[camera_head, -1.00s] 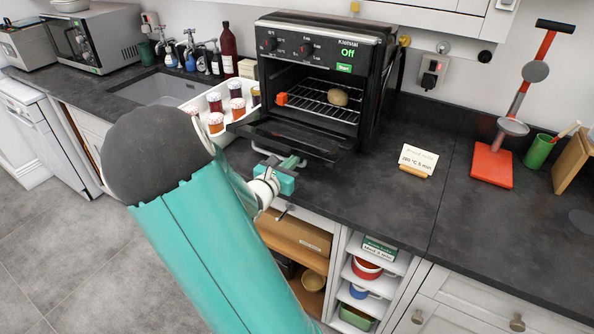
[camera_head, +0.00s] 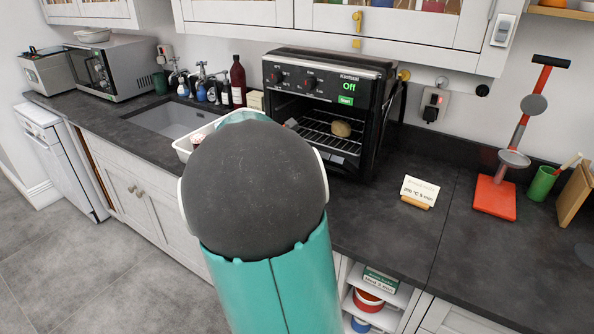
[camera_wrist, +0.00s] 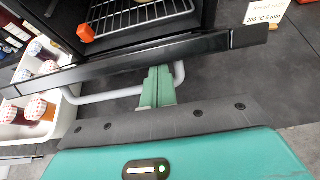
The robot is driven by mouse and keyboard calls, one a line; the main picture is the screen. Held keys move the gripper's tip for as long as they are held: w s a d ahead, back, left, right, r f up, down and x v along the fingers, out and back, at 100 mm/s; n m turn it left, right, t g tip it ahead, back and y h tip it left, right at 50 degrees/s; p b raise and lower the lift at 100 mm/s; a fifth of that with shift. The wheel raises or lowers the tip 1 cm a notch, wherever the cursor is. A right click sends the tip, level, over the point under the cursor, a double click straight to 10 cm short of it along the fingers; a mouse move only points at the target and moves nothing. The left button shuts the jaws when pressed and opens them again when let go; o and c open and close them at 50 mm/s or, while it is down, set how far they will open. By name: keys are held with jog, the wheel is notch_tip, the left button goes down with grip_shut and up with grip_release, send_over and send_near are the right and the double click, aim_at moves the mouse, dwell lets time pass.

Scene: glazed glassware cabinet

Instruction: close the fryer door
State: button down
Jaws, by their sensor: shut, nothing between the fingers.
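The black fryer (camera_head: 318,72) stands on the counter with its display reading Off. Its front is open, showing a wire rack and a brown potato-like item (camera_head: 341,128) inside. An orange piece (camera_wrist: 86,33) lies inside too. In the wrist view the door (camera_wrist: 215,43) crosses as a dark bar, with a pale grey bar handle (camera_wrist: 105,97) on its near side. My gripper (camera_wrist: 160,72) is shut and empty, its green fingers at the handle by the door's edge; contact is unclear. In the head view my arm hides the gripper and most of the door.
A white tray (camera_head: 184,147) of red-lidded jars (camera_wrist: 38,109) stands left of the fryer. A small sign (camera_head: 420,190) stands to the right, near a red-based stand (camera_head: 495,197). The counter between fryer and stand is mostly clear. Wall cabinets hang above.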

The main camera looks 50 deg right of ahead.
jog(key=d+r+y, duration=0.1)
jog(key=r, duration=0.1)
jog(key=d+r+y, duration=0.1)
jog(key=d+r, duration=0.1)
jog(key=shift+w+d+r, duration=0.15)
jog(key=shift+d+r, duration=0.05)
jog(key=shift+d, duration=0.05)
jog(key=d+r, duration=0.5)
jog(key=d, duration=0.4)
jog(key=shift+w+d+r, duration=0.25)
jog(key=shift+w+r, duration=0.1)
jog(key=shift+w, duration=0.05)
jog(key=w+v, duration=0.1)
jog(key=v, duration=1.2)
jog(key=shift+s+r, duration=0.45)
jog(key=shift+a, duration=0.15)
